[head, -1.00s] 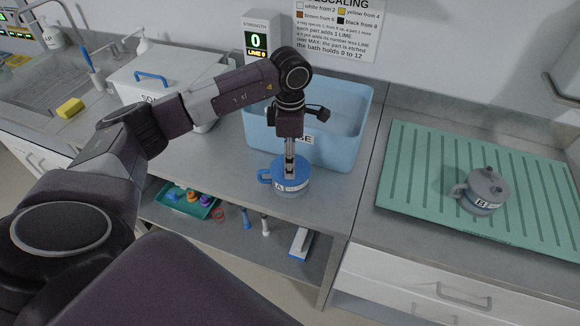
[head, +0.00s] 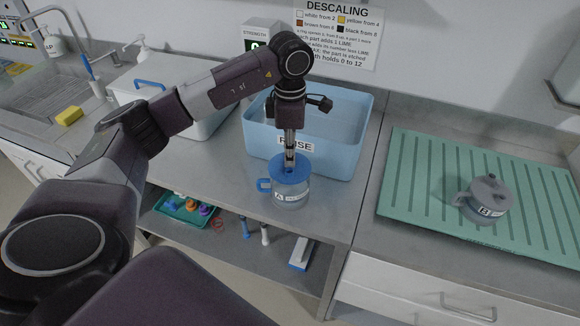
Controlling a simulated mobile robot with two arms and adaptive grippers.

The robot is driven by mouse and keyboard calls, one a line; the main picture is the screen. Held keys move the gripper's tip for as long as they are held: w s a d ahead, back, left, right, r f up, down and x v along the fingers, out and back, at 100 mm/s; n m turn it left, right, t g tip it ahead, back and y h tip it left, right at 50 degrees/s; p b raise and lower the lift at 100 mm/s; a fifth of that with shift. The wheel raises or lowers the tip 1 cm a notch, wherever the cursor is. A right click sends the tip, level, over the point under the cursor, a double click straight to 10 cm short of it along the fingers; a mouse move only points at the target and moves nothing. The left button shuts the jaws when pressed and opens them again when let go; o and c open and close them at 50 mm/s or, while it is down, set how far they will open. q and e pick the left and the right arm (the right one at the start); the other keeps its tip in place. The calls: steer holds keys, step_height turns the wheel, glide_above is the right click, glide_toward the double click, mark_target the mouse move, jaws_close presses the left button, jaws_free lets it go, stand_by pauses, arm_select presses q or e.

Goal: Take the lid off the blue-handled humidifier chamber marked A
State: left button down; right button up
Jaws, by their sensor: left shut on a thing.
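The humidifier chamber marked A (head: 293,198) stands on the grey counter, with its blue handle on the left and a white label on its front. Its round blue lid (head: 277,172) is raised a little above the body, and the clear upper wall shows below it. My left gripper (head: 290,163) points straight down and is shut on the middle of the lid. The gripped part is mostly hidden by the fingers. My right gripper is not in view.
A blue rinse tub (head: 350,150) stands right behind the chamber. A grey chamber marked B (head: 484,200) sits on a green ribbed mat (head: 420,180) at the right. A white box (head: 205,122) stands at the left. Counter to the chamber's right is clear.

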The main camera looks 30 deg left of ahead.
arm_select(q)
step_height(320, 180, up, 6)
steer(key=shift+f+b, duration=0.1)
steer(key=shift+b, duration=0.6)
step_height(320, 180, up, 10)
steer(key=p, duration=0.1)
steer(key=shift+d, duration=0.1)
